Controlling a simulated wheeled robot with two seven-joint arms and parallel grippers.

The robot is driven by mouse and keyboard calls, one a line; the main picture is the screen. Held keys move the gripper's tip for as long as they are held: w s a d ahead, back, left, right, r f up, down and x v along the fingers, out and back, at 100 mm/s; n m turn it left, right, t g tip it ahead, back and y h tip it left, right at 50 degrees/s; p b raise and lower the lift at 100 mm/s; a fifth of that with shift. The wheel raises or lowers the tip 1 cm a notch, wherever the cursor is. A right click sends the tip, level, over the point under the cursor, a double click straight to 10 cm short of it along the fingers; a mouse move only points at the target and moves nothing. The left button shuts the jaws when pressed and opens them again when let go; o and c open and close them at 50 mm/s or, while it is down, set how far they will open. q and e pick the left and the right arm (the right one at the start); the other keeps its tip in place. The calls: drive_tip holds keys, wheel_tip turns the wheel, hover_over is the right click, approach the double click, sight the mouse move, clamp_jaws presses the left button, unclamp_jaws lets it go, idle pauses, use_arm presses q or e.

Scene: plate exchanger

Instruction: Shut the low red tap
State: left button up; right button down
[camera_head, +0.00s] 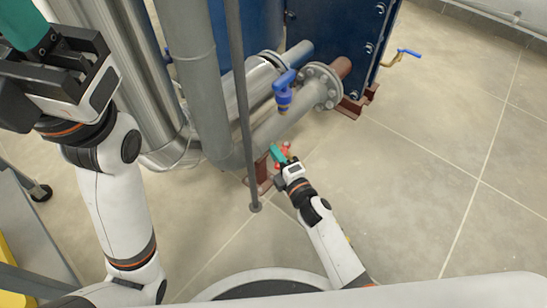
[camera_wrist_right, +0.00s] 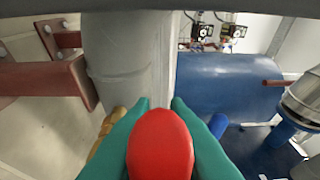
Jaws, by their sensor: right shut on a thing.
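The low red tap (camera_head: 286,147) shows as a small red patch at my right gripper (camera_head: 279,155), low beside the grey pipe. In the right wrist view its rounded red handle (camera_wrist_right: 160,146) fills the lower middle. The teal fingers of my right gripper (camera_wrist_right: 160,115) are shut on the handle, one on each side. A brass-coloured part (camera_wrist_right: 106,128) shows behind the left finger. The tap's body is mostly hidden. My left gripper (camera_head: 25,22) is at the upper left, partly cut off by the frame, far from the tap; its opening does not show.
A thin grey upright rod (camera_head: 243,110) stands just left of my right gripper. A blue-handled tap (camera_head: 284,92) is above it, by the flanged pipe (camera_head: 318,88). Floor (camera_head: 430,150) at right is clear.

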idle(0.4)
drive_tip(key=c, duration=1.4)
unclamp_jaws()
